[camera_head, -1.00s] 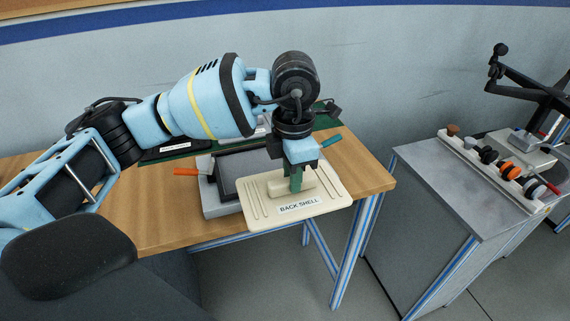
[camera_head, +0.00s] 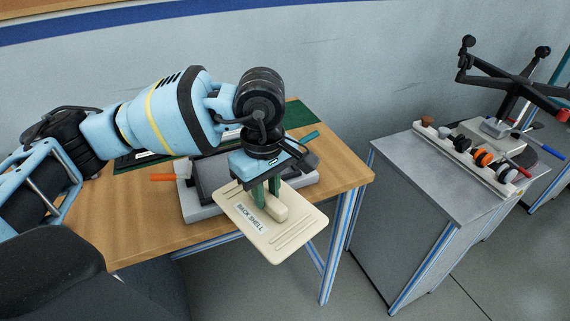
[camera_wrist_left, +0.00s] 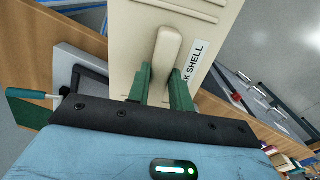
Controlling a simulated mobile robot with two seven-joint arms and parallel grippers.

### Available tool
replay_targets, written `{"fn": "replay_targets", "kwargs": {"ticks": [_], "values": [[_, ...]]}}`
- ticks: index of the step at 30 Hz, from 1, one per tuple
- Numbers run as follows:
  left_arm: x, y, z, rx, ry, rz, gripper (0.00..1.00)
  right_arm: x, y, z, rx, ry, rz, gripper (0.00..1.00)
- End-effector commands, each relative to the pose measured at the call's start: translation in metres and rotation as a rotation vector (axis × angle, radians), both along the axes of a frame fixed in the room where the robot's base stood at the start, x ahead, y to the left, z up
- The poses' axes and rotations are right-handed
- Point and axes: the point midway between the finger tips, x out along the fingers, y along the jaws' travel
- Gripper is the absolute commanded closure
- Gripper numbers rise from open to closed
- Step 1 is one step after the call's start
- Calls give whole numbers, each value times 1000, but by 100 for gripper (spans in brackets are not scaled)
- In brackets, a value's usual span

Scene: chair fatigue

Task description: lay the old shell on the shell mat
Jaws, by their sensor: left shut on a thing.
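The old shell (camera_head: 302,218) is a cream plate labelled "BACK SHELL", with shallow ribs and a raised grip block. My left gripper (camera_head: 267,190) has its green fingers shut on that block. The shell is held level or nearly so, over the table's front edge and partly beyond it. In the left wrist view the shell (camera_wrist_left: 135,30) fills the upper middle, with the block between the fingers (camera_wrist_left: 161,88). A green mat (camera_head: 304,113) lies at the back of the table, largely hidden by my arm; I cannot tell whether it is the shell mat. My right gripper is out of view.
A grey fixture (camera_head: 193,211) with a dark recess sits behind the shell, with an orange-handled clamp (camera_head: 170,177) and a teal-handled one (camera_head: 308,137). The wooden tabletop (camera_head: 130,230) is bare at front left. A grey cabinet (camera_head: 420,180) holding parts stands right, across a gap.

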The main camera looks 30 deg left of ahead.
Motion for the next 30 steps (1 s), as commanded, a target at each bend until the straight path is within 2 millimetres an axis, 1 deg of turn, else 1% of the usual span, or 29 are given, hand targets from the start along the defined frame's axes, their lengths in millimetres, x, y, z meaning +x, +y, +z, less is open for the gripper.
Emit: {"fn": "replay_targets", "kwargs": {"ticks": [3,9,15,18,21,25,30], "values": [[-7,0,-2,1,-1,-243,100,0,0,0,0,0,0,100],[-17,-1,-7,3,3,-644,100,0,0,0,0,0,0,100],[-26,-1,-11,2,6,-959,100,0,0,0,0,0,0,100],[-29,-2,-12,1,7,-1063,100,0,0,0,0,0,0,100],[-31,-2,-13,0,8,-1129,100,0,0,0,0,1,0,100],[-32,-2,-13,-1,7,-1167,100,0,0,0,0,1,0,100],[-32,-2,-13,-1,7,-1171,100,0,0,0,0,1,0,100]]}}
